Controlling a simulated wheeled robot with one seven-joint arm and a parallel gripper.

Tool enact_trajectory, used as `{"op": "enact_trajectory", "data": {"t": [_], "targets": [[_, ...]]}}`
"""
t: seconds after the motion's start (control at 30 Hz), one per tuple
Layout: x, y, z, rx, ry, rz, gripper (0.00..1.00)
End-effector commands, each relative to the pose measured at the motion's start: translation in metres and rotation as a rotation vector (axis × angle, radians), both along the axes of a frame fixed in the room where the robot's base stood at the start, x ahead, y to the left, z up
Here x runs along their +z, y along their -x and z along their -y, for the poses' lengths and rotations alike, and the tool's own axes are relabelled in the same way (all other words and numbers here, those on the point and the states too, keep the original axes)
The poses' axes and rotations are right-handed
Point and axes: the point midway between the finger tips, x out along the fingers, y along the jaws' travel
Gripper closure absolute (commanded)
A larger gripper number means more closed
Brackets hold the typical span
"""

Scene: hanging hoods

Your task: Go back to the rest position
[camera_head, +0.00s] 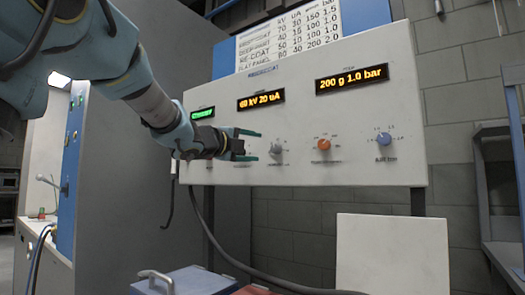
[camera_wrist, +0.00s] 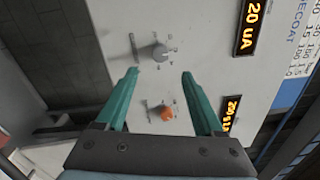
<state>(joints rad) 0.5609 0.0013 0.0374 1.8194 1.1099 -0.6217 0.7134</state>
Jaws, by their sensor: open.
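My gripper (camera_head: 247,145) is in front of the white control panel (camera_head: 225,174), left of its middle. Its two green fingers are apart with nothing between them. In the head view the fingertips are just left of a grey knob (camera_head: 276,149). In the wrist view the open fingers (camera_wrist: 159,80) point at the panel, with the grey knob (camera_wrist: 160,53) beyond the tips and the orange knob (camera_wrist: 167,114) seen between the fingers. I cannot tell the exact gap to the panel.
The panel has displays reading "60 kV 20 uA" (camera_head: 261,100) and "200 g 1.0 bar" (camera_head: 352,79). A blue knob (camera_head: 383,139) is at its right. A blue box (camera_head: 180,282) and a white board (camera_head: 392,255) are below. A settings chart (camera_head: 290,40) is above.

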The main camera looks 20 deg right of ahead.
Motion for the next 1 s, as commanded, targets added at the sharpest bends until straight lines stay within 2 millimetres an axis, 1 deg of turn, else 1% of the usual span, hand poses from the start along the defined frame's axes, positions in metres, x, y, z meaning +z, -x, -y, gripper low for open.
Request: {"op": "enact_trajectory", "data": {"t": [0.03,0.1,0.2,0.77,0.87,0.97,1.0], "targets": [[0.000,0.003,-0.006,0.001,0.001,0.001,0.30],[-0.001,0.006,-0.012,0.001,0.000,0.001,0.30],[-0.001,0.009,-0.017,0.001,0.000,0.001,0.30],[-0.003,0.008,-0.019,0.005,0.001,-0.008,0.30],[-0.017,-0.004,-0.029,0.055,0.015,-0.072,0.30],[-0.049,-0.028,-0.055,0.171,0.050,-0.220,0.30],[-0.067,-0.039,-0.070,0.233,0.072,-0.300,0.30]]}}
